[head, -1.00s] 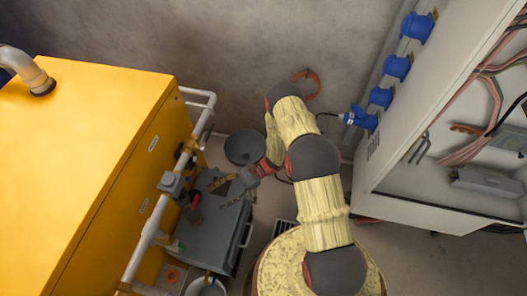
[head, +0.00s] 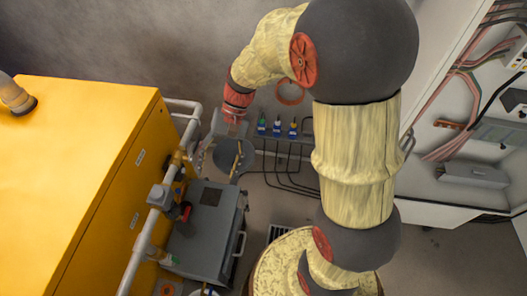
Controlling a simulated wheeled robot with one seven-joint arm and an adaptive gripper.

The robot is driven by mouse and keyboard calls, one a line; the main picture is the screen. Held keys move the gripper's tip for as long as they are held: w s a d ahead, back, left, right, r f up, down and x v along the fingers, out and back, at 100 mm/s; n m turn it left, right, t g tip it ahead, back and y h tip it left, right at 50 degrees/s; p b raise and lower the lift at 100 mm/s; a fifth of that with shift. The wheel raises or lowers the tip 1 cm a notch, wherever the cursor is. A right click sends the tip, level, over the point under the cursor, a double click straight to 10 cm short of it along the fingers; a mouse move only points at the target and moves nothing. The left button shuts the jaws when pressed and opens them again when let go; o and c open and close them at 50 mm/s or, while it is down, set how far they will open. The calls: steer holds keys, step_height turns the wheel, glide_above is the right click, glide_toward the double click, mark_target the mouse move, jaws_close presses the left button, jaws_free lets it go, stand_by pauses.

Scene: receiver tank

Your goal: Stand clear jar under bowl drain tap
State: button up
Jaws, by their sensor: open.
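My gripper (head: 219,160) hangs at the back, near the grey wall, with its fingers spread apart. I see nothing between the fingers. A pale pipe with a grey fitting (head: 161,196) runs along the side of the yellow cabinet (head: 75,170). I cannot tell which part is the drain tap. I cannot make out the clear jar or the bowl.
A grey box (head: 205,235) with a side handle stands beside the yellow cabinet. A rack (head: 290,138) with coloured fittings and black hoses is low on the back wall. An open electrical cabinet (head: 470,150) stands at the right. Floor shows between box and rack.

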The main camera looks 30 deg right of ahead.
steer(key=s+d+r+n+t+h, duration=0.2)
steer(key=s+d+r+t+h, duration=0.1)
steer(key=r, duration=0.4)
steer(key=s+d+r+n+t+h, duration=0.2)
steer(key=s+d+r+t, duration=0.3)
steer(key=s+r, duration=0.3)
steer(key=shift+s+d+r+n+t+h, duration=0.2)
steer(key=shift+d+n+t+h, duration=0.15)
steer(key=shift+h, duration=0.25)
steer(key=shift+w, duration=0.1)
steer(key=shift+c, duration=0.9)
